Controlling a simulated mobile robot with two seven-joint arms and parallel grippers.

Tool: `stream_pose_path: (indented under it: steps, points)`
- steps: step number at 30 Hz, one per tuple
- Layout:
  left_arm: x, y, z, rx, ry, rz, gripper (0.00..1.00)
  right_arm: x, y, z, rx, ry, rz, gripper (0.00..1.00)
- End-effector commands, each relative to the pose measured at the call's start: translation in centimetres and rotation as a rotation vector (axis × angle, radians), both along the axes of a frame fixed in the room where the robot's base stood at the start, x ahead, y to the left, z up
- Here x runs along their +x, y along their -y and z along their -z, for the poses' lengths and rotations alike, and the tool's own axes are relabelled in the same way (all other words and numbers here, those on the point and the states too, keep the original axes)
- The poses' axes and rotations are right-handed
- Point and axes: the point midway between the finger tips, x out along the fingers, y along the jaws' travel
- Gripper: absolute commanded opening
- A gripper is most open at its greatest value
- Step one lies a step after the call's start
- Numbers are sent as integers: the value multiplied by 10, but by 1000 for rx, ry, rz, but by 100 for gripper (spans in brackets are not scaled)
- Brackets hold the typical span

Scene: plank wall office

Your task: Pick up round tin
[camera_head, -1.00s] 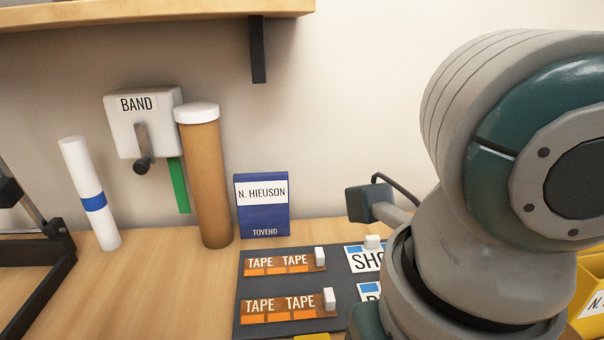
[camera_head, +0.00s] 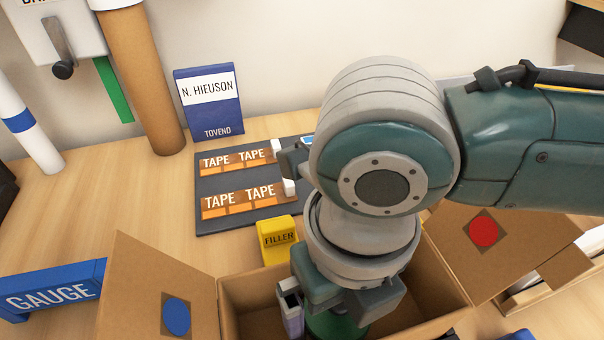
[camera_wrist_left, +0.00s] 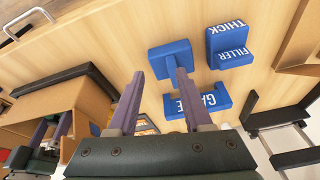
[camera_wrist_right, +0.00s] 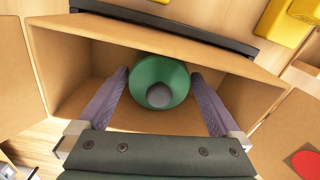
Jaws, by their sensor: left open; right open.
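The round tin (camera_wrist_right: 160,82) is green with a grey knob on top and sits inside an open cardboard box. In the head view only a green part of the tin (camera_head: 336,325) shows below my right gripper (camera_head: 322,306). In the right wrist view the two fingers of my right gripper (camera_wrist_right: 159,76) are open, one on each side of the tin; I cannot tell whether they touch it. My left gripper (camera_wrist_left: 160,74) is open and empty above the table, near blue blocks.
The cardboard box (camera_head: 245,290) has its flaps folded out. A yellow filler block (camera_head: 278,240) stands behind it. A blue gauge block (camera_head: 50,290) is at left.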

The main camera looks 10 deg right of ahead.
Motion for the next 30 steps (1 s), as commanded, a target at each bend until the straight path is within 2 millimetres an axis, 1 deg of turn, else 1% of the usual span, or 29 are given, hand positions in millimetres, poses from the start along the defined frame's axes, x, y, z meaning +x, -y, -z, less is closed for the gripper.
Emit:
stream_pose_path:
  steps: [2, 27, 30]
  points:
    - [0, -1, 0, 2, 0, 1, 50, 0, 0, -1, 0, 0, 0, 100]
    - [0, 0, 0, 1, 1, 1, 50, 1, 0, -1, 1, 2, 0, 6]
    - [0, 0, -1, -2, 1, -2, 50, 1, -1, -2, 2, 3, 0, 6]
